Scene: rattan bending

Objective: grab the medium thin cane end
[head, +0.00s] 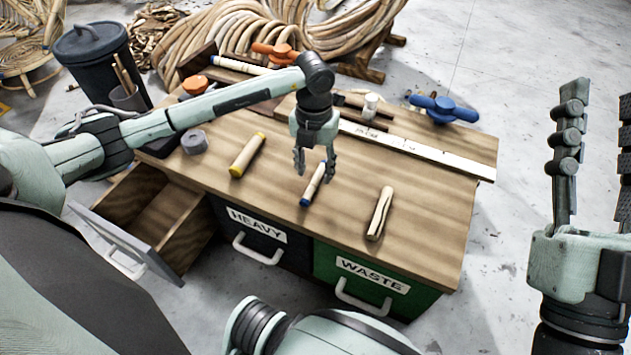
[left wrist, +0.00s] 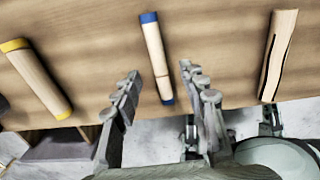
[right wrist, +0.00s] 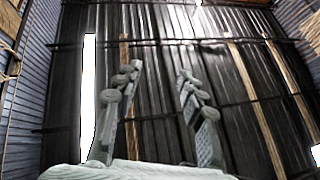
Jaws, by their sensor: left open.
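A thin cane end with blue bands at its ends (head: 311,190) lies on the wooden bench top (head: 430,200); it also shows in the left wrist view (left wrist: 155,55). My left gripper (head: 314,172) is open above it, pointing down. In the left wrist view, the cane's near end shows between the two fingers, and nothing is gripped. A thicker cane end with yellow bands (head: 247,156) lies to its left. A split, unbanded cane end (head: 379,214) lies to its right. My right gripper (head: 600,95) points up off the bench's right side, open and empty.
Below the bench top are an open, empty-looking drawer (head: 150,205) at left, a HEAVY drawer (head: 262,240) and a green WASTE drawer (head: 385,290). A grey roll (head: 194,142), a long white ruler (head: 425,148) and a blue clamp (head: 444,109) lie on the bench.

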